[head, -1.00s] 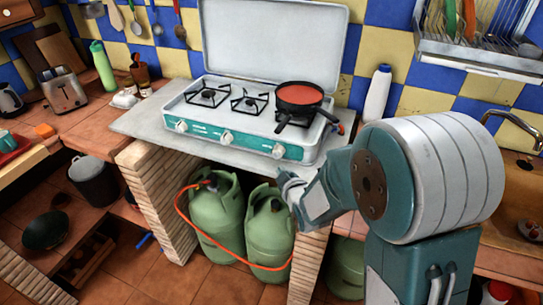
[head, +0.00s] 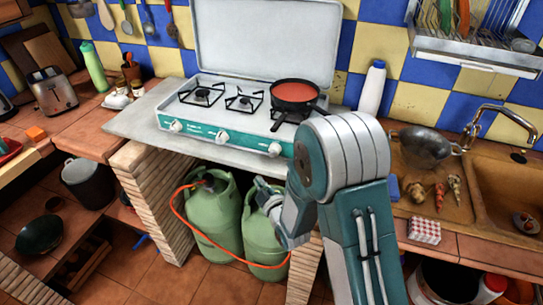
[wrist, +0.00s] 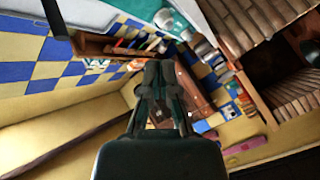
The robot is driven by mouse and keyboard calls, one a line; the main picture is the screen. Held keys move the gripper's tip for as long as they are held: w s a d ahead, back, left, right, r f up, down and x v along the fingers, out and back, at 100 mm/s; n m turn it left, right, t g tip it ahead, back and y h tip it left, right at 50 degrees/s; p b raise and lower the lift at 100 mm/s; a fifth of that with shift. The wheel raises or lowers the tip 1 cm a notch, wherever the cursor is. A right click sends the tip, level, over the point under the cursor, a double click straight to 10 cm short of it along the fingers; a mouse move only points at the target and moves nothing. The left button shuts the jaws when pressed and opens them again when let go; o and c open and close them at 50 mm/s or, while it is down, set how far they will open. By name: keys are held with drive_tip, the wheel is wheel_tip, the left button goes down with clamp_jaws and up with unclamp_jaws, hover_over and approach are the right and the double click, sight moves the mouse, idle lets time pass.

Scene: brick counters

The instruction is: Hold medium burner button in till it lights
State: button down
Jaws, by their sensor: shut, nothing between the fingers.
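A camping stove (head: 205,132) with a teal front panel stands on the grey counter, its white lid raised. Three white knobs show on the panel: left (head: 176,126), middle (head: 222,136) and right (head: 274,149). I cannot tell which one belongs to the medium burner. No flame shows at the burners. A black pan (head: 294,95) with red contents covers the right burner. My gripper (head: 262,190) is below the counter's front edge, in front of the gas bottles and apart from the knobs. Its fingers are together and empty in the wrist view (wrist: 160,75).
Two green gas bottles (head: 213,225) with an orange hose stand under the counter between brick pillars (head: 160,200). A white bottle (head: 371,88) stands right of the stove. The sink (head: 500,190) and a colander are further right.

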sight(272, 154)
drive_tip(key=shift+w+d, duration=0.45)
drive_tip(key=shift+w, duration=0.85)
drive_tip(key=shift+w+d, duration=0.45)
drive_tip(key=shift+w, duration=0.85)
drive_tip(key=shift+w+d, duration=0.45)
drive_tip(key=shift+w, duration=0.85)
drive_tip(key=shift+w+d, duration=0.1)
drive_tip(key=shift+w+d+r, duration=0.1)
drive_tip(key=shift+w+d, duration=0.05)
drive_tip(key=shift+w, duration=0.1)
drive_tip(key=shift+w+d+r, duration=0.15)
drive_tip(key=shift+w+r, duration=0.05)
drive_tip(key=shift+w, duration=0.1)
